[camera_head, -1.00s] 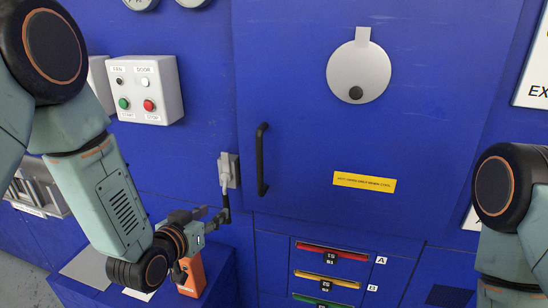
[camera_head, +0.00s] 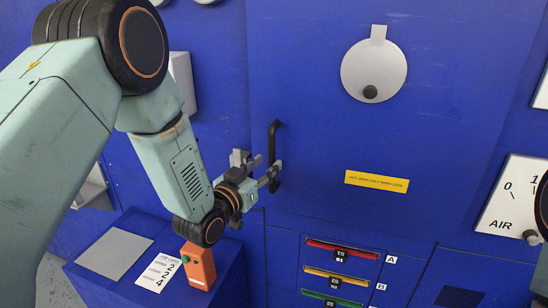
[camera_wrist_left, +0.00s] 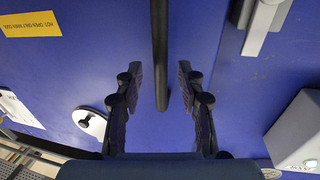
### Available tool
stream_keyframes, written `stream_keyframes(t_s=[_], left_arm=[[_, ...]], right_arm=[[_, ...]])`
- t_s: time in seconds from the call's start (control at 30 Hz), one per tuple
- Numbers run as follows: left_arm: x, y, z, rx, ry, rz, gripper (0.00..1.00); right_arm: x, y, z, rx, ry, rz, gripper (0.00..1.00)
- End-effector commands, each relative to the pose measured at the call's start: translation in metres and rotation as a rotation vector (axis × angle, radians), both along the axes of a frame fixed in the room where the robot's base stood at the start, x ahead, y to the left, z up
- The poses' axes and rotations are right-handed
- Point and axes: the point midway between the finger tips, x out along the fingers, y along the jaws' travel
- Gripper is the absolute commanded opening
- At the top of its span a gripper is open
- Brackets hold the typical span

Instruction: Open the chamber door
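The chamber door (camera_head: 330,150) is a large blue panel and looks closed, flush with the machine front. Its black vertical bar handle (camera_head: 273,135) is on the door's left side. My left gripper (camera_head: 272,175) is at the lower part of this handle. In the left wrist view the handle (camera_wrist_left: 160,50) lies between the two spread fingers of the left gripper (camera_wrist_left: 160,75), with a gap on each side. The grey latch (camera_head: 240,158) left of the door is partly hidden by my gripper; it also shows in the left wrist view (camera_wrist_left: 262,25). My right gripper is not in view.
A round grey cover (camera_head: 374,72) and a yellow label (camera_head: 376,181) are on the door. Below are red, yellow and green drawer strips (camera_head: 342,250). An orange box (camera_head: 198,268) and a white card (camera_head: 160,272) lie on a blue ledge under my left arm.

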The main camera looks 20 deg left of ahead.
Motion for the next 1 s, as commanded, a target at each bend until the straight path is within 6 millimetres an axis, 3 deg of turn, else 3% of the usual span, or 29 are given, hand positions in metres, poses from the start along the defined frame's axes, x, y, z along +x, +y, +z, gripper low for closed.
stream_keyframes(t_s=[0.3,0.67,1.0], left_arm=[[0.034,-0.009,0.000,-0.001,0.001,-0.003,0.39],[0.039,-0.011,0.000,-0.002,0.001,-0.005,0.39],[0.039,-0.011,0.000,-0.002,0.001,-0.004,0.12]], right_arm=[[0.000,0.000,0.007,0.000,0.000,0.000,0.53],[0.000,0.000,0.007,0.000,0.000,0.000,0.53],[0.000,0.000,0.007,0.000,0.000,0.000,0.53]])
